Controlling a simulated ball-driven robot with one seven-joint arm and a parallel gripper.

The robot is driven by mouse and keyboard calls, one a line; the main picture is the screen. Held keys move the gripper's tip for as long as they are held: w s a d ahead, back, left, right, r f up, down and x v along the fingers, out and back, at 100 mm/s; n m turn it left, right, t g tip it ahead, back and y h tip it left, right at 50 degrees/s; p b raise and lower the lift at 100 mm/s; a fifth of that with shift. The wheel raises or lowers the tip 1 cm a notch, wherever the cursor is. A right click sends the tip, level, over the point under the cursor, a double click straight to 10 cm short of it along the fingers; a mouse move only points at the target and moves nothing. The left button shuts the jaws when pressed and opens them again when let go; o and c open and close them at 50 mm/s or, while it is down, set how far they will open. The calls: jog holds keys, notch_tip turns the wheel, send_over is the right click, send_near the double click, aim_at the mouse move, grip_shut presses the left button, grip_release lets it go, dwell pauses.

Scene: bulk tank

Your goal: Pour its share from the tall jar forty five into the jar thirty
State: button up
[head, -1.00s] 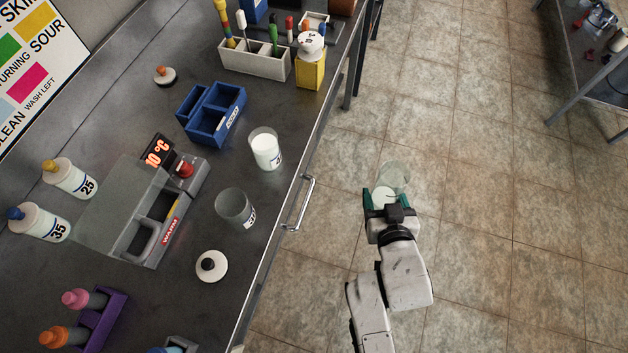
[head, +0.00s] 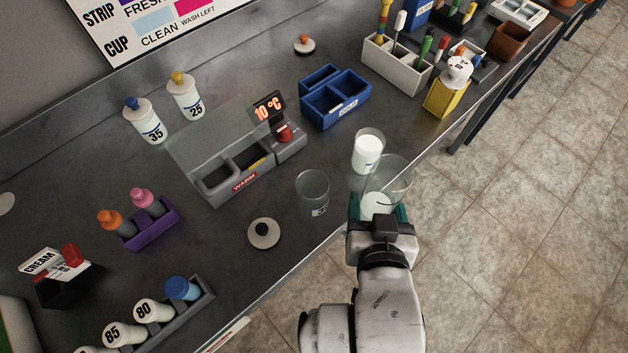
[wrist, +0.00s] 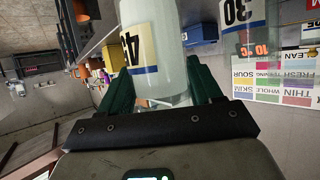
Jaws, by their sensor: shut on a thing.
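My gripper (head: 378,212) is shut on the tall clear glass jar (head: 390,178), low on its body. In the wrist view the held jar (wrist: 154,45) shows a label that seems to read 45, upside down. White liquid lies in its bottom, and it looks about upright. It is close to the bench's front edge. An empty-looking clear jar (head: 313,190) stands on the bench to its left. In the wrist view a jar labelled 30 (wrist: 238,38) is right of the held jar; it seems to be that empty one.
Another jar (head: 368,152) with white liquid stands just behind the held jar. A round lid (head: 264,234) lies front left. The grey warmer (head: 235,172), reading 10 °C, and a blue divided box (head: 336,100) stand farther back. Bare bench lies around the empty jar.

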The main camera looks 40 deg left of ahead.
aim_at(390, 204)
jog(key=shift+r, duration=0.15)
jog(key=shift+d+r+n+h+p, duration=0.1)
jog(key=shift+r+n+h+p, duration=0.05)
jog(key=shift+n+h+p, duration=0.3)
jog(key=shift+w+d+n+h, duration=0.1)
jog(key=shift+n+h, duration=0.45)
jog(key=shift+h, duration=0.1)
jog(key=shift+f+n+t+h+b, duration=0.25)
jog(key=shift+n+t+h+b, duration=0.2)
jog(key=shift+n+t+h, duration=0.45)
jog(key=shift+w+d+f+n+h+b, duration=0.1)
jog(key=shift+d+f+n+h+b, duration=0.2)
jog(key=shift+n+h, duration=0.25)
jog(key=shift+w+d+f+n+h+b, duration=0.1)
jog(key=shift+d+f+n+h+b, duration=0.05)
jog(key=shift+n+h+b, duration=0.3)
jog(key=shift+d+r+n+t+h, duration=0.3)
jog(key=shift+n+t+h, duration=0.2)
jog(key=shift+n+h, duration=0.15)
jog(key=shift+w+d+r+n+t+h+p, duration=0.15)
jog(key=shift+r+n+t+h+p, duration=0.3)
jog(key=shift+r, duration=0.45)
jog(key=shift+a+r+n+t+h+p, duration=0.2)
jog(key=shift+r+n+p, duration=0.15)
jog(key=shift+r+p, duration=0.25)
jog(key=shift+a+r+n+t+h+p, duration=0.15)
jog(key=shift+r+n+p, duration=0.25)
jog(key=shift+p, duration=0.25)
